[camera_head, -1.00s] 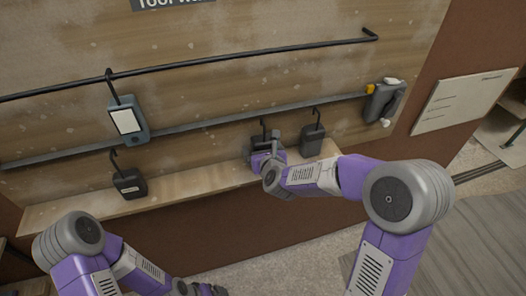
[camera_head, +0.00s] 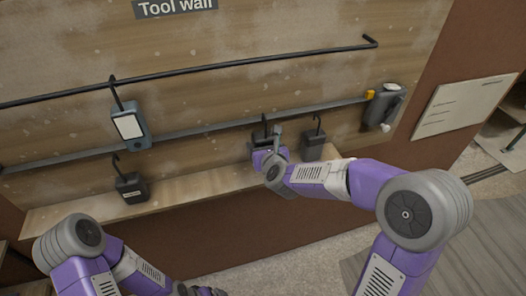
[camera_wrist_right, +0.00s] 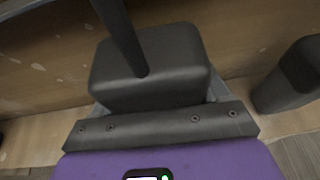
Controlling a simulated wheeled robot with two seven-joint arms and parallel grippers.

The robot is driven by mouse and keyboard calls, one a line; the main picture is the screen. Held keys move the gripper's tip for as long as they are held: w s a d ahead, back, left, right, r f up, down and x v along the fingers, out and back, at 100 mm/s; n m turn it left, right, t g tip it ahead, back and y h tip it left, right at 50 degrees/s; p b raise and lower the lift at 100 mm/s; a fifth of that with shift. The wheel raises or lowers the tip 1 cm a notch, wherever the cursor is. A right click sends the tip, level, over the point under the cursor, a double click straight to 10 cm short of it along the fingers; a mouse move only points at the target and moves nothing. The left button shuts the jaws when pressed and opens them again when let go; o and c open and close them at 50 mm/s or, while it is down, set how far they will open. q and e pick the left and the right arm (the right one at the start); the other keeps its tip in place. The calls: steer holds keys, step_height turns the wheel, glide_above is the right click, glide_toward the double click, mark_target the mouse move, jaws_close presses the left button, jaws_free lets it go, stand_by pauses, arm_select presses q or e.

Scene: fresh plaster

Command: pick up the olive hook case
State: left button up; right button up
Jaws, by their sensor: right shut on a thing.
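Dark hook cases hang along the lower wall rail; their tint is hard to tell from grey. One hook case (camera_head: 259,138) is at my right gripper (camera_head: 265,153), left of a similar dark case (camera_head: 313,147). In the right wrist view the held case (camera_wrist_right: 150,68) fills the top middle, its hook stem rising from its top. My right gripper is shut on it and hides its lower part. Whether its hook still touches the rail is unclear. My left gripper (camera_head: 203,291) is low at the bottom edge, mostly cut off, fingers not readable.
The lower rail (camera_head: 205,130) and upper rail (camera_head: 220,73) cross the board. A device with a pale screen (camera_head: 130,125) and another dark case (camera_head: 131,188) hang at left. A grey tool (camera_head: 383,106) is at right. The neighbouring case (camera_wrist_right: 290,75) stands close beside my right gripper. A wooden ledge (camera_head: 190,187) runs below.

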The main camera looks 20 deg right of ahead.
mark_target(263, 137)
step_height(263, 137, up, 4)
steer(key=shift+f+p, duration=0.1)
steer(key=shift+p, duration=0.45)
steer(key=s+b, duration=0.7)
steer(key=s, duration=1.2)
steer(key=shift+s+d+f+b, duration=0.15)
steer(key=shift+d+f+b, duration=0.15)
steer(key=shift+d+f, duration=0.1)
